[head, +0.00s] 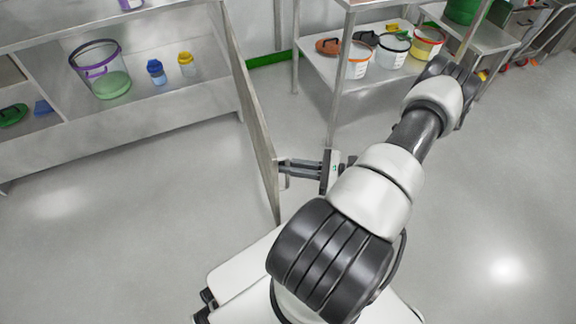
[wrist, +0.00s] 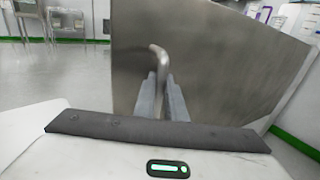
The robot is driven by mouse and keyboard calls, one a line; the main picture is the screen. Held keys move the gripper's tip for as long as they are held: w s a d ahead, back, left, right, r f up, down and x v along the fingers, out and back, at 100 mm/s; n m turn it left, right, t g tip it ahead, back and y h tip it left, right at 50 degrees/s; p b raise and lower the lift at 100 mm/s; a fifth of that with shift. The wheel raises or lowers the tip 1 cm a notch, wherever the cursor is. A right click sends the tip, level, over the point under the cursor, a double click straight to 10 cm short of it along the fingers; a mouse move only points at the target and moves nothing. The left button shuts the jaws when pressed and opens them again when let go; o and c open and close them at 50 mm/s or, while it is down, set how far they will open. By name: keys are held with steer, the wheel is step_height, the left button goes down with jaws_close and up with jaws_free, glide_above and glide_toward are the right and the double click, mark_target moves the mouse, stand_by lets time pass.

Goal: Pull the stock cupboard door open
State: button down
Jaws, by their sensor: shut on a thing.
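The stock cupboard door (head: 252,118) stands swung well out from the cupboard (head: 140,117), seen nearly edge-on in the head view. In the wrist view the door's metal face (wrist: 215,60) fills the middle. Its bent bar handle (wrist: 160,60) shows between my fingers. My gripper (head: 284,168) is at the door's outer end and is shut on the handle; the fingers also show in the wrist view (wrist: 162,98). The lower part of the handle is hidden by the fingers.
Inside the cupboard are a purple-rimmed clear bucket (head: 101,72), a blue bottle (head: 156,72) and a yellow bottle (head: 186,64). A metal rack (head: 318,68) with tubs stands to the right of the door. The floor (head: 130,215) in front of the cupboard is clear.

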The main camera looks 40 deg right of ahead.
stand_by(0.3)
steer(key=c, duration=2.1)
jaws_free()
steer(key=v, duration=1.7)
steer(key=shift+p, duration=0.35)
steer(key=shift+s+d+r, duration=0.1)
steer(key=shift+d, duration=0.05)
